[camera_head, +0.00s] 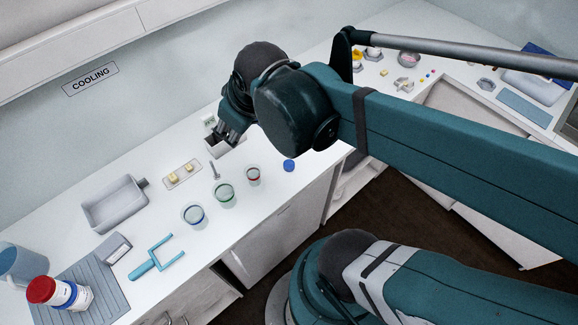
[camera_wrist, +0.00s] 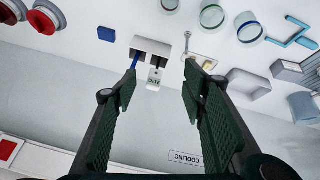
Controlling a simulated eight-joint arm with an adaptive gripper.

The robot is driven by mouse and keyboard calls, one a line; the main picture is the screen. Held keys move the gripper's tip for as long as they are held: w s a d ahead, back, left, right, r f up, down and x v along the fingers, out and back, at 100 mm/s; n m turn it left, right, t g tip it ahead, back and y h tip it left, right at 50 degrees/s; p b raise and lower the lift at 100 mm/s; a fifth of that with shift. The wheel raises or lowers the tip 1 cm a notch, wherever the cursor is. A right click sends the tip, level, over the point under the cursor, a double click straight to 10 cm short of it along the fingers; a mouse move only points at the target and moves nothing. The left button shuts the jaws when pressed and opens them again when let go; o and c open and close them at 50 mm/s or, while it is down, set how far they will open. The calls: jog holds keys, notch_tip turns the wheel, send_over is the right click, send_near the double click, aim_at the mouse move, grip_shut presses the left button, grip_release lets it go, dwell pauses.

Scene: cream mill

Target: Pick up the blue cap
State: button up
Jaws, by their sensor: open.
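The blue cap (camera_head: 289,165) lies on the white counter near its front edge, to the right of the red-banded jar in the head view. My gripper (camera_head: 228,137) is over the counter, behind and to the left of the cap, pointing down near a small white box. In the wrist view my gripper (camera_wrist: 160,72) has its two dark green fingers wide apart with nothing held between them. A flat blue square thing shows in the wrist view (camera_wrist: 107,34); I cannot tell that it is the cap.
The small white box (camera_wrist: 152,48) and a little display (camera_wrist: 154,78) show between the fingers. Jars (camera_head: 195,215) (camera_head: 224,193) (camera_head: 253,175) stand left of the cap.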

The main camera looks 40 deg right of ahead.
jog(key=d+f+n+g+b, duration=0.2)
jog(key=d+f+n+g, duration=0.1)
jog(key=d+f+n, duration=0.65)
jog(key=n+g+b, duration=0.2)
jog(key=n+g, duration=0.1)
jog(key=n, duration=0.1)
send_over(289, 164)
notch_tip(289, 164, down, 11)
jog(key=shift+w+f, duration=0.1)
jog(key=shift+w, duration=0.05)
jog(key=shift+f, duration=1.25)
jog(key=shift+f+b, duration=0.15)
jog(key=shift+b, duration=0.15)
jog(key=shift+f+b, duration=0.4)
jog(key=shift+f, duration=2.05)
jog(key=c, duration=0.8)
